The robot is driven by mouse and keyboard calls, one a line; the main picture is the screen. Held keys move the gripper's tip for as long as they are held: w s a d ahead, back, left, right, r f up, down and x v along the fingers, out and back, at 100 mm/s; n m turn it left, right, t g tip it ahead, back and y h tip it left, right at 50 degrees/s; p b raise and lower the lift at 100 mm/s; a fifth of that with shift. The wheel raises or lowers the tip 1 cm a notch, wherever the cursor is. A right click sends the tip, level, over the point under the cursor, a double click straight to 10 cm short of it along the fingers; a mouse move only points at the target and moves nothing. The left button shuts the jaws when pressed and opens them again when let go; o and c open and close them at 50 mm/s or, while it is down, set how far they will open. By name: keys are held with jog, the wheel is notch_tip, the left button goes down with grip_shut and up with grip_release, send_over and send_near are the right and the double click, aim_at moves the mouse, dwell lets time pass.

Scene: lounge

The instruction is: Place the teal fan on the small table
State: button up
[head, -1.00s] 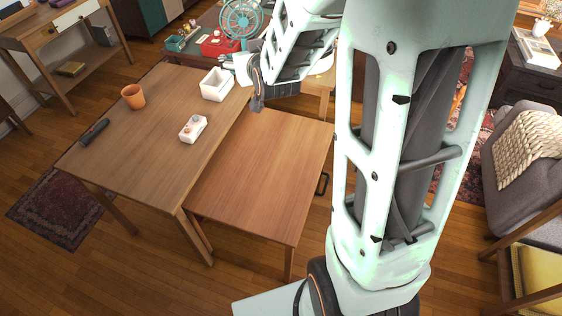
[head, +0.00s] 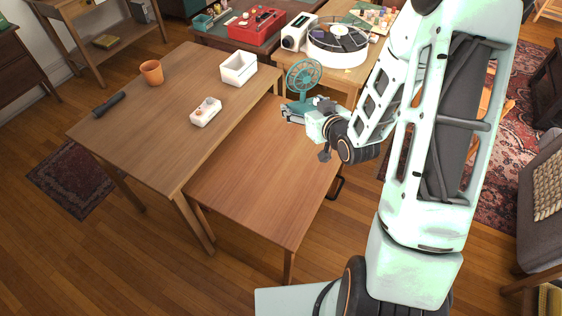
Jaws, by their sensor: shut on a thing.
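The teal fan (head: 303,75) has a round caged head and is upright in my gripper (head: 299,108). My gripper is shut on the lower part of the fan, which the fingers partly hide. The small table (head: 265,175) is a low reddish-brown wooden top in the middle of the head view. The fan and gripper appear over its far end. I cannot tell how far the fan's base is above the top. The visible part of the small table's top is bare.
Behind are a red case (head: 256,26) and a round white-rimmed device (head: 338,40).

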jog(key=s+a+f+n+g+y+b, duration=0.1)
jog(key=s+a+f+b, duration=0.25)
jog(key=f, duration=0.25)
jog(key=s+a+f+n+y+b, duration=0.2)
jog(key=s+f, duration=0.3)
jog(key=f, duration=0.2)
jog(key=s+a+f+n+g+y+b, duration=0.1)
jog(key=s+a+f+b, duration=0.25)
jog(key=f, duration=0.25)
jog(key=b, duration=1.2)
send_over(293, 175)
jog(key=f, duration=0.9)
jog(key=shift+s+a+f, duration=0.15)
jog(key=shift+s+a, duration=0.1)
jog(key=shift+s, duration=0.05)
jog(key=shift+w+d+f+b, duration=0.1)
jog(key=shift+w+f+b, duration=0.05)
jog(key=shift+f+b, duration=0.15)
jog(key=shift+w+f+b, duration=0.15)
jog(key=shift+f+b, duration=0.45)
jog(key=shift+f, duration=0.95)
